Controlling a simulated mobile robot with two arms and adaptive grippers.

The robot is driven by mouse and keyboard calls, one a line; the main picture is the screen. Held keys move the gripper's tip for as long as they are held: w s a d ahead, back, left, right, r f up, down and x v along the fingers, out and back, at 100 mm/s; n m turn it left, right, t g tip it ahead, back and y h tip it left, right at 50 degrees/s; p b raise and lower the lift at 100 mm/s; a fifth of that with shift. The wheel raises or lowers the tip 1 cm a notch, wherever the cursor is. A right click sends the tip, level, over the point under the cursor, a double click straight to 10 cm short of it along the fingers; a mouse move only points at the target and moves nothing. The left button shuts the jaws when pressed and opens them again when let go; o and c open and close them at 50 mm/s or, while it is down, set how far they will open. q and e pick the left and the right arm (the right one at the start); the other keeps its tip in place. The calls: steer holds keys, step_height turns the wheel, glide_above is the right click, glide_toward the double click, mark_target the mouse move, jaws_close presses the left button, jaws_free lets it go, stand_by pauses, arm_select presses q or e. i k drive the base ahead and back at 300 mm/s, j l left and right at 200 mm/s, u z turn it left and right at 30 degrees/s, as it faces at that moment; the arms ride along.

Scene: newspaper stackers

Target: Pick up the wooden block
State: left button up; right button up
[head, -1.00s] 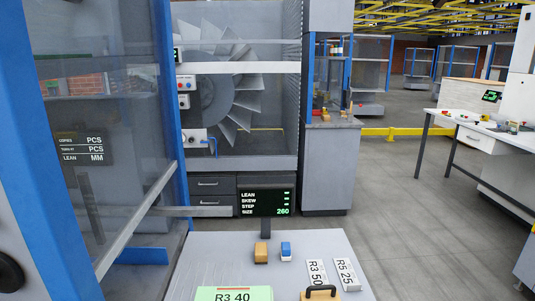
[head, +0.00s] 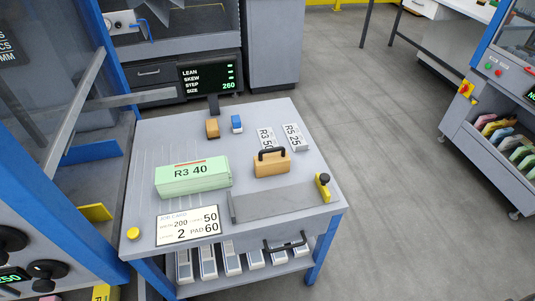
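A tan wooden block with a black handle on top (head: 271,166) stands on the grey table (head: 300,125), right of the middle. A smaller orange-brown block (head: 212,128) stands near the table's far edge, beside a small blue and white block (head: 237,124). Neither of my grippers is in view, and nothing touches the blocks.
A green stack marked R3 40 (head: 192,176) lies left of the handled block. White R3 50 (head: 265,138) and R5 25 (head: 292,137) pieces lie behind it. A metal bar (head: 280,200) and a job card (head: 187,226) lie in front. The floor (head: 400,170) to the right is clear.

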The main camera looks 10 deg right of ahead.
mark_target(269, 165)
steer(key=l+u, duration=0.4)
steer(key=l, duration=0.35)
steer(key=l+u, duration=0.4)
steer(key=l, duration=0.35)
steer(key=k+l+u, duration=0.1)
steer(key=l+u, duration=0.3)
steer(key=l, duration=0.3)
